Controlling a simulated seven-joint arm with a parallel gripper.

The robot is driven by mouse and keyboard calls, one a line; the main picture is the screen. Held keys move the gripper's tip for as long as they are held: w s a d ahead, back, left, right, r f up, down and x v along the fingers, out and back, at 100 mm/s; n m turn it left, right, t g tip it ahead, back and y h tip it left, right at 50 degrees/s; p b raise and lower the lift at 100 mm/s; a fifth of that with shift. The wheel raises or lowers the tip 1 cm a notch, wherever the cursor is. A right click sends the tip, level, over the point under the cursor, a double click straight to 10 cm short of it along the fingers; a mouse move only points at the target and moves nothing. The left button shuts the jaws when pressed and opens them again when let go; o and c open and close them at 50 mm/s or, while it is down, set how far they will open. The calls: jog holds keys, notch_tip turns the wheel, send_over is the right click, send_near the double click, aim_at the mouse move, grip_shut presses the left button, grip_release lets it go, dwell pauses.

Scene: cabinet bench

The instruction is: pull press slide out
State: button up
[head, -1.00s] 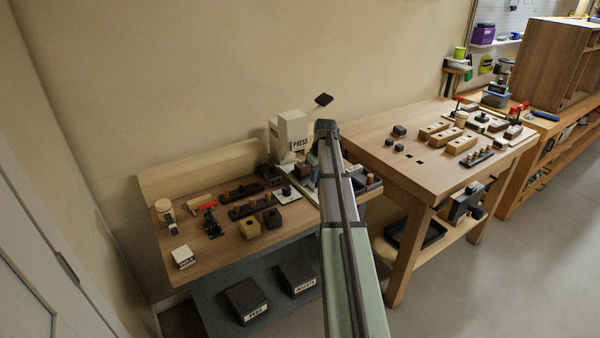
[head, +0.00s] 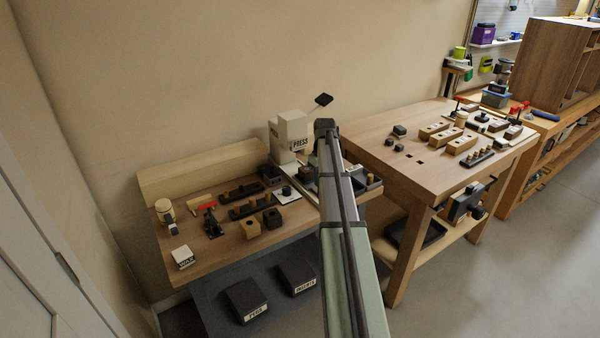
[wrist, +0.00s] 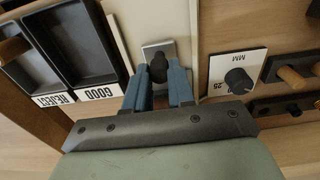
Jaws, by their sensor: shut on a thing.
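The white press (head: 292,132) stands at the back of the left bench, with its label facing forward. In the wrist view, a black knob (wrist: 158,67) stands on a small grey metal plate (wrist: 150,49) on a pale strip (wrist: 124,25). I take this to be the press slide. My gripper (wrist: 159,84) has its two blue fingers on either side of the knob, shut on it. In the head view my own arm covers most of the gripper and the slide.
Black trays labelled GOOD (wrist: 83,45) and REJECT (wrist: 40,70) lie left of the fingers in the wrist view. A white MM dial plate (wrist: 238,72) and pegged holders (wrist: 290,72) are to the right. A second bench (head: 405,170) stands to the right.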

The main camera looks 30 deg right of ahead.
jog(key=shift+s, duration=1.75)
jog(key=shift+s, duration=0.7)
jog(key=o, duration=0.8)
jog(key=shift+c, duration=0.2)
jog(key=shift+r, duration=0.1)
notch_tip(320, 180, up, 7)
